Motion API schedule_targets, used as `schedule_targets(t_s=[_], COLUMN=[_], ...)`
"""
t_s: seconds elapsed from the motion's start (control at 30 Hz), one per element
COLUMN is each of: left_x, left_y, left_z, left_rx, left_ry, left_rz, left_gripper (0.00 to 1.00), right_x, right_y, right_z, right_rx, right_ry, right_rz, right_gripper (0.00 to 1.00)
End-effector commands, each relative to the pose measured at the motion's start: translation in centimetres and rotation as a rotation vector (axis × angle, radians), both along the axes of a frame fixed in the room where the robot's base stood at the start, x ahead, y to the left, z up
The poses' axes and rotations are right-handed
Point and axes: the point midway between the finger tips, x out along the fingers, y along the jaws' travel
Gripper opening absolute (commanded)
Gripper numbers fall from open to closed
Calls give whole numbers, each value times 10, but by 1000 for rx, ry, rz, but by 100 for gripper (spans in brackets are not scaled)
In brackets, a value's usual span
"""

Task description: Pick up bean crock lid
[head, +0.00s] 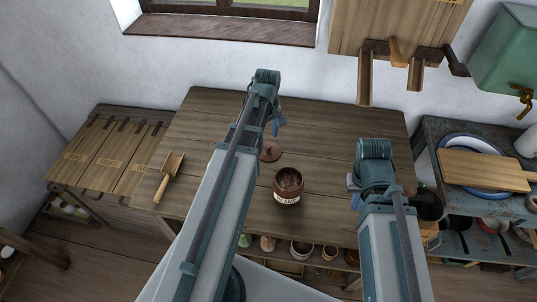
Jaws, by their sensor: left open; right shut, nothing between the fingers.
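The bean crock lid (271,152) is a small reddish-brown disc with a knob, lying on the wooden table behind and slightly left of the crock. The bean crock (287,188) is dark brown with a pale label reading BEANS; it stands upright and uncovered. My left gripper (276,127) is above the table, just beyond the lid in the picture, open and empty; its arm partly covers the area left of the lid. My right gripper (354,190) is to the right of the crock, shut and empty, largely hidden by its own wrist.
A wooden scoop (169,176) lies on the left of the table (335,125). Wooden bins (105,152) stand at the left. A blue side table at the right holds a plate and cutting board (485,170).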

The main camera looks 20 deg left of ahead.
Motion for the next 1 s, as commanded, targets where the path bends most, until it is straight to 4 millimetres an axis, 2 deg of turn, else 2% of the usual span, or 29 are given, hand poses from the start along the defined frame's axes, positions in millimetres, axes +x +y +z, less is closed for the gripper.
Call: schedule_targets(t_s=[0.23, 0.6, 0.9, 1.0], left_x=[1, 5, 5, 5], left_y=[0, -2, -2, -2], left_z=[-8, -50, -51, -51], left_rx=[0, 0, 0, 0], left_ry=[0, 0, 0, 0], left_rz=[0, 0, 0, 0], left_gripper=[62, 62, 62, 46], right_x=[0, 0, 0, 0], right_y=[0, 0, 0, 0], right_z=[-8, -50, -51, -51], right_rx=[0, 0, 0, 0], right_ry=[0, 0, 0, 0], right_rz=[0, 0, 0, 0], right_gripper=[0, 0, 0, 0])
